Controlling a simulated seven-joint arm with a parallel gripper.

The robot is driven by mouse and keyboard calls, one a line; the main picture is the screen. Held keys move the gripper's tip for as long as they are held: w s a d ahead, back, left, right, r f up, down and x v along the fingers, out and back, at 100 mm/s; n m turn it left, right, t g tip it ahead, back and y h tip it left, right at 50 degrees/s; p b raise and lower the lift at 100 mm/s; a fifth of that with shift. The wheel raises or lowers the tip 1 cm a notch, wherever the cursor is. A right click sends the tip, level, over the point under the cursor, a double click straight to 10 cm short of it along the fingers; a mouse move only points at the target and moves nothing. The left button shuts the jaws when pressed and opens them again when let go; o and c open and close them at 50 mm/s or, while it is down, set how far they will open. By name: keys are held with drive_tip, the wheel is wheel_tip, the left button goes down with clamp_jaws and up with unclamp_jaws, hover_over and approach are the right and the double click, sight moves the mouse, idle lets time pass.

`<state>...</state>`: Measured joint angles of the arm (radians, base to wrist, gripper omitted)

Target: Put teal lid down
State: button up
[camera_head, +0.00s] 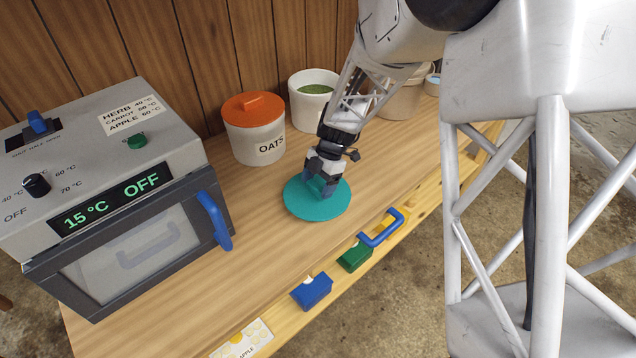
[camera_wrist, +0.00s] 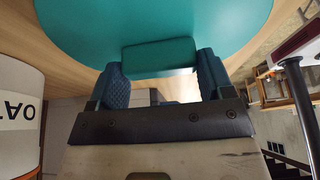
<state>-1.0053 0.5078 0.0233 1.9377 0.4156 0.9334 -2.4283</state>
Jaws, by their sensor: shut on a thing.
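The teal lid (camera_head: 306,206) is a flat round disc with a raised bar handle. In the head view it is at the middle of the wooden bench top; whether it touches the wood or hangs just above it I cannot tell. My gripper (camera_head: 322,186) points down over the lid, shut on its handle. In the wrist view the lid (camera_wrist: 215,25) fills the top, and its teal handle (camera_wrist: 158,56) sits between the two blue textured fingertips of my gripper (camera_wrist: 160,75). The fingers partly hide the handle in the head view.
A jar marked OATS with an orange lid (camera_head: 254,108) stands behind the teal lid. An open white jar with green contents (camera_head: 306,104) stands behind my gripper. A grey dryer oven (camera_head: 110,190) stands left. Blue (camera_head: 312,290) and green (camera_head: 354,257) blocks are at the bench's front edge.

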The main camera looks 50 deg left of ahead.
drive_tip(key=shift+f, duration=0.1)
drive_tip(key=o, duration=1)
drive_tip(key=v, duration=1.2)
idle(0.6)
